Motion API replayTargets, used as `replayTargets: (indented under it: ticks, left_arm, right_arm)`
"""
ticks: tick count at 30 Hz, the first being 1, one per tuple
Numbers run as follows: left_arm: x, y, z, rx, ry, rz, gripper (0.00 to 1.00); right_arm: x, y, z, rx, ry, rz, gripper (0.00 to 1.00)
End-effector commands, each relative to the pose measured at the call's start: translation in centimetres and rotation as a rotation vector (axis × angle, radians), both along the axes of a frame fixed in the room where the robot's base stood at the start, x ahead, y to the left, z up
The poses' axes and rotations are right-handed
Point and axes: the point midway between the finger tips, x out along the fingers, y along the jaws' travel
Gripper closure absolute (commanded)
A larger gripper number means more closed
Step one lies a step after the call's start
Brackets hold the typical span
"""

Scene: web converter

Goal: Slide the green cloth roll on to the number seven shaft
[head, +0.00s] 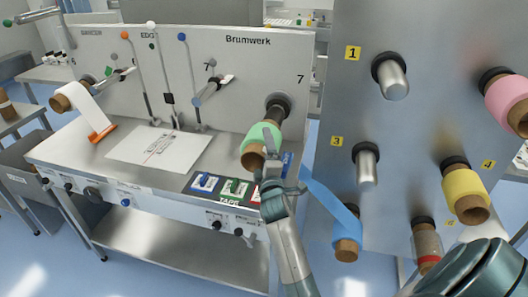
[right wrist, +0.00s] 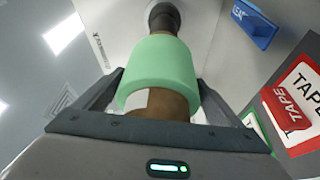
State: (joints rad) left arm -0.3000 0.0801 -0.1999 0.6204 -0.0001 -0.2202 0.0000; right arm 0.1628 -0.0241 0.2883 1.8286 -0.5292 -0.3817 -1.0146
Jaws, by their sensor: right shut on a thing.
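The green cloth roll (head: 262,137) has a brown core and points out from the machine panel at the shaft marked 7. The black collar of the number seven shaft (head: 278,103) shows behind it. The core's far end reaches close to the collar, and no bare shaft shows between them. My right gripper (head: 268,168) is shut on the roll near its front end. In the right wrist view the green roll (right wrist: 162,68) lies between the fingers, in line with the dark collar (right wrist: 162,14). Whether the core touches the collar is hard to tell. My left gripper is not in view.
At right a grey panel (head: 350,105) carries pegs with pink (head: 508,98), yellow (head: 465,190) and blue (head: 346,235) rolls. Tape boxes (head: 235,188) lie on the bench below the green roll. A white sheet (head: 160,147) lies further left on the bench.

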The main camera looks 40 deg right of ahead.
Motion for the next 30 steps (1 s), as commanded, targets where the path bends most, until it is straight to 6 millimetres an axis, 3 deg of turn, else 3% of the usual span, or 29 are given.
replayTargets:
  ticks: [30]
  left_arm:
    - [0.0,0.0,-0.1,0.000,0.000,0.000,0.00]
  right_arm:
    - [1.1,-1.3,0.2,-0.001,-0.003,0.001,0.47]
